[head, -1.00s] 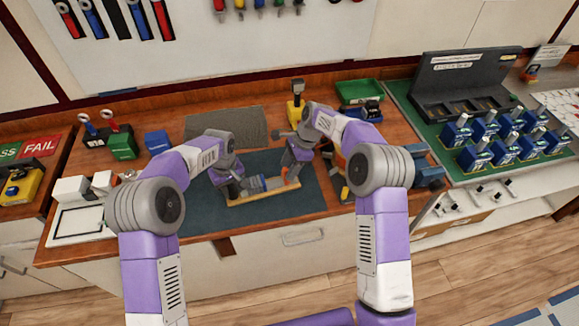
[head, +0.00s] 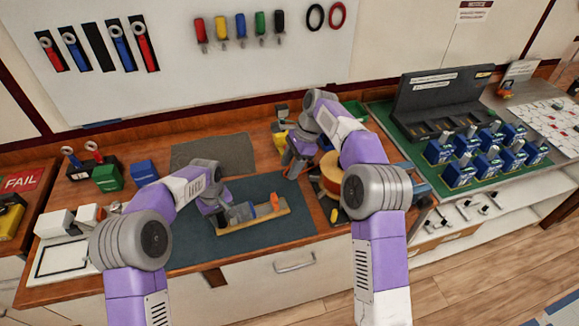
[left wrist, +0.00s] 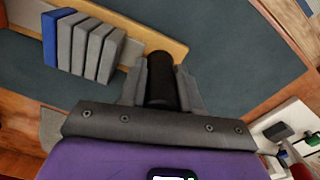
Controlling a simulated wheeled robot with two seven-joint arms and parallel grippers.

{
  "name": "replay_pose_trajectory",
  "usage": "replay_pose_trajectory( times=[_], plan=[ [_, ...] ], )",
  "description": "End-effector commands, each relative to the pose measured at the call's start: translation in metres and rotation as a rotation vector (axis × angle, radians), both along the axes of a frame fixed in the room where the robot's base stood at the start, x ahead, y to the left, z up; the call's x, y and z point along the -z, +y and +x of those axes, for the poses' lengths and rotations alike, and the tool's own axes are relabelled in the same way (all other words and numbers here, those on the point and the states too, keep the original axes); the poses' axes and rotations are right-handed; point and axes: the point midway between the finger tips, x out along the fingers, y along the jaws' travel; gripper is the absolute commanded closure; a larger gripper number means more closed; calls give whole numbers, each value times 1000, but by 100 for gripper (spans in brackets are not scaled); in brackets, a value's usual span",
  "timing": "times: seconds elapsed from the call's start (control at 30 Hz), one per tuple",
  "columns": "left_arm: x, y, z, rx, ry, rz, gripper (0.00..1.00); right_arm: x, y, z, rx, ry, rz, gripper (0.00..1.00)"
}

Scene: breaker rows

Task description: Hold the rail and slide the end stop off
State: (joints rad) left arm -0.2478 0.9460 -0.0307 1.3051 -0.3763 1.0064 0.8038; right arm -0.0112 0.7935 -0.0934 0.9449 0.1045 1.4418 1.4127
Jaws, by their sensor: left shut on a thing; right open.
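The rail (head: 255,223) is a pale tan strip lying on the dark mat, with grey modules (head: 240,212) on it and a blue one (left wrist: 50,40) in the left wrist view. An orange end stop (head: 274,202) stands near its right end. My left gripper (head: 222,217) is at the rail's left end; in the left wrist view its fingers (left wrist: 161,85) are shut on a black round grip (left wrist: 160,80) at the rail. My right gripper (head: 289,174) is open and empty, behind and right of the end stop, apart from it.
A round orange-brown spool-like thing (head: 330,175) stands right of the mat. A green bin (head: 356,111) is behind my right arm. Green and blue boxes (head: 108,178) stand at the left. The dark mat (head: 200,246) is clear around the rail.

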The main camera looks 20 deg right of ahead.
Motion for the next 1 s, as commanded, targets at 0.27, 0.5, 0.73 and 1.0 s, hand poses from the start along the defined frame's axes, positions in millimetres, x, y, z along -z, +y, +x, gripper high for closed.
replay_pose_trajectory(
  times=[0.27,0.5,0.73,1.0],
  plan=[
    [-1,-1,0,1,-1,-2,100,0,0,0,0,0,0,51],
    [-1,-1,0,1,0,-1,38,0,0,0,0,0,0,51],
    [-1,0,0,0,-1,-1,37,0,0,0,0,0,0,51],
    [-35,-1,1,0,-6,-2,37,0,0,0,0,0,0,51]
  ],
)
